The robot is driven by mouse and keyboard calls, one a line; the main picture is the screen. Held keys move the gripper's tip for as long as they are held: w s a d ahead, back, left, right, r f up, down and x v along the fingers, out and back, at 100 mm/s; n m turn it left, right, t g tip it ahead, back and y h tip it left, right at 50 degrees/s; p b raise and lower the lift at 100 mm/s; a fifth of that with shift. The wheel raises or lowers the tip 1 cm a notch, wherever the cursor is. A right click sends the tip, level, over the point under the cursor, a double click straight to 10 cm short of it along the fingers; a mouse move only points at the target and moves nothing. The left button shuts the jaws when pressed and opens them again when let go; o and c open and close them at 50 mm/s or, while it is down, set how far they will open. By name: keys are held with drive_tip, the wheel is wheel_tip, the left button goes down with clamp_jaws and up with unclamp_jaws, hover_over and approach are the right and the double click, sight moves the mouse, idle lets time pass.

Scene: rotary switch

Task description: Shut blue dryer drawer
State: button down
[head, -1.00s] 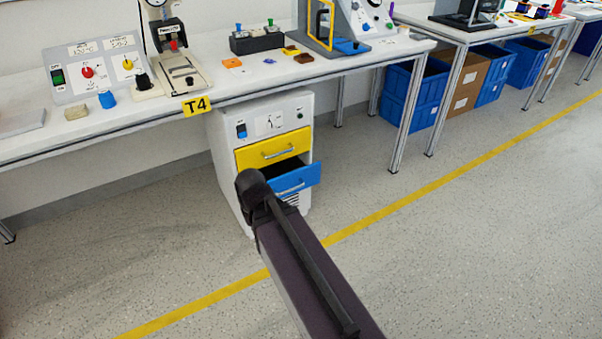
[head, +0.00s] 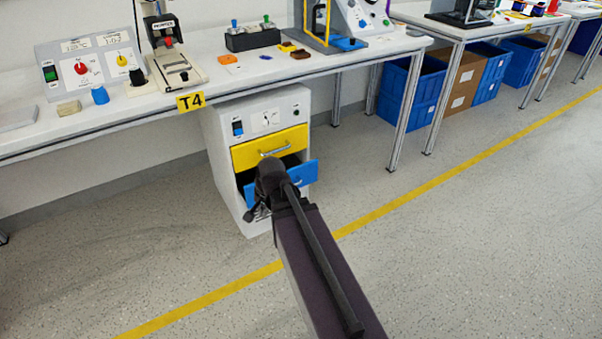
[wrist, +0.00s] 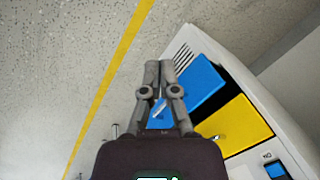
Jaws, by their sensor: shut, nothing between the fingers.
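The blue drawer (head: 303,173) of the white dryer cabinet stands pulled out below the closed yellow drawer (head: 270,148). A dark gap shows above its front. My gripper (head: 252,214) shows only in part there, low beside the cabinet's front. In the wrist view my gripper (wrist: 160,64) is shut and empty, with its fingertips close together. The blue drawer (wrist: 206,82) lies right of the fingers in that view, and some blue shows between the finger links. I cannot tell whether they touch.
The white cabinet (head: 222,175) stands under the bench (head: 225,73), which carries switch panels and small parts. Bench legs (head: 405,110) and blue crates (head: 425,88) stand to the right. The grey floor in front is clear, with a yellow line (head: 405,200).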

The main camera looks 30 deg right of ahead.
drive_tip(key=w+d+m+t+b, duration=0.2)
drive_tip(key=w+d+m+t, duration=0.1)
drive_tip(key=d+m, duration=0.8)
drive_tip(key=w+d+m+t+h+b, duration=0.1)
drive_tip(key=w+d+m+t+b, duration=0.2)
drive_tip(key=d+m, duration=0.9)
drive_tip(key=shift+w+d+f+m+t, duration=0.3)
drive_tip(key=shift+w+f+m, duration=0.1)
drive_tip(key=shift+w+m, duration=0.9)
drive_tip(key=shift+w, duration=0.15)
drive_tip(key=b, duration=0.7)
approach(296, 171)
drive_tip(key=w+f, duration=0.1)
drive_tip(key=f, duration=0.2)
drive_tip(key=w+f, duration=0.1)
drive_tip(key=shift+w+f, duration=0.35)
drive_tip(key=shift+w, duration=1.05)
